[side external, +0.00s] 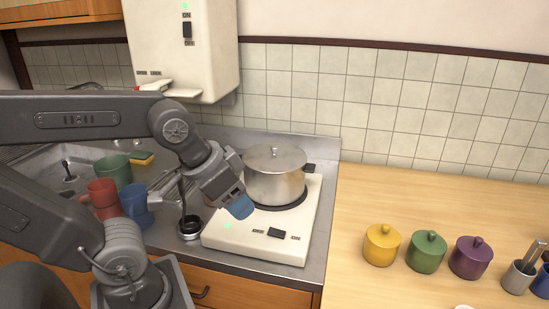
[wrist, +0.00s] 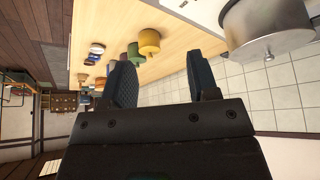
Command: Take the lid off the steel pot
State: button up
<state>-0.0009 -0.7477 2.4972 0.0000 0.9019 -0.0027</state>
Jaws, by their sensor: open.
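The steel pot (side external: 280,188) stands on the hot plate of a white cooker (side external: 255,240), with its round steel lid (side external: 262,160) on top and a small knob in the lid's middle. In the wrist view the pot (wrist: 258,14) and lid (wrist: 275,45) show at the upper right, cut off by the frame edge. My gripper (side external: 239,207) is just left of and in front of the pot, below lid height, with blue fingertips. In the wrist view its two fingers (wrist: 163,80) are spread apart with nothing between them. It partly hides the pot's left side.
Red (side external: 103,196), green (side external: 114,168) and blue (side external: 136,205) cups stand by the sink at left. A white heater (side external: 180,50) hangs on the wall above. Yellow (side external: 381,245), green (side external: 426,252) and purple (side external: 470,257) lidded jars stand on the wooden counter (side external: 400,200), whose back is clear.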

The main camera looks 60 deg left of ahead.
jog(key=w+a+r+n+g, duration=0.2)
jog(key=w+a+r+n, duration=0.3)
jog(key=w, duration=0.3)
jog(key=r+n+g, duration=0.1)
jog(key=n+g, duration=0.3)
jog(key=n, duration=0.9)
send_over(274, 146)
notch_tip(274, 146, down, 13)
jog(key=shift+d+r, duration=0.1)
grip_shut()
